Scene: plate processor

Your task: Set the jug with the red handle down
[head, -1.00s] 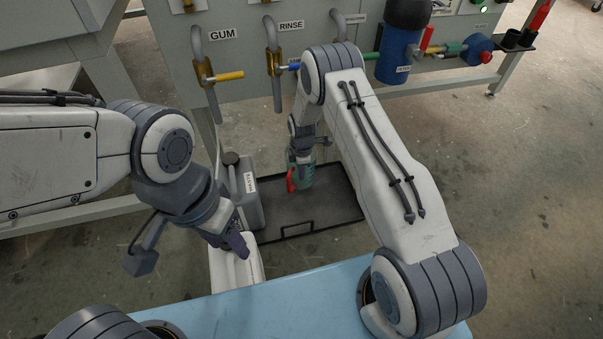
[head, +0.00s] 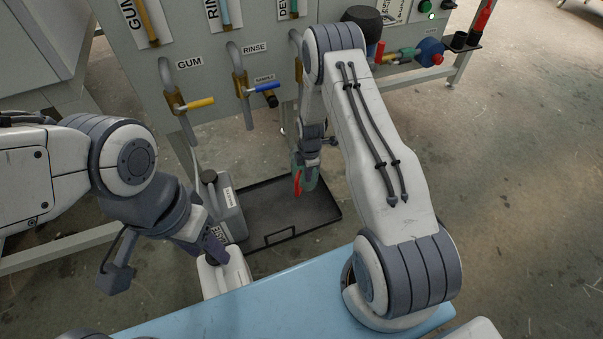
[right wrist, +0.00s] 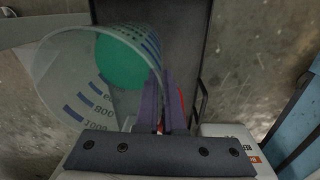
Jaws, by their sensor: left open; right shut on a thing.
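The jug with the red handle (head: 309,178) is in the head view over the black tray, in its far right part. Its red handle faces left there. In the right wrist view the jug (right wrist: 60,72) is a clear measuring jug with blue marks and green at its far end. My right gripper (right wrist: 163,105) is shut on its handle, with a little red showing beside the fingers. The jug's base is hidden, so I cannot tell whether it touches the tray. My left gripper (head: 212,247) is open and empty, left of the tray.
The black tray (head: 262,228) lies on the floor, with bare room in its front. A grey canister (head: 231,215) stands at its left. The machine panel (head: 215,60) behind has a yellow valve (head: 196,103) and a blue valve (head: 264,87). A blue surface (head: 260,297) is in front.

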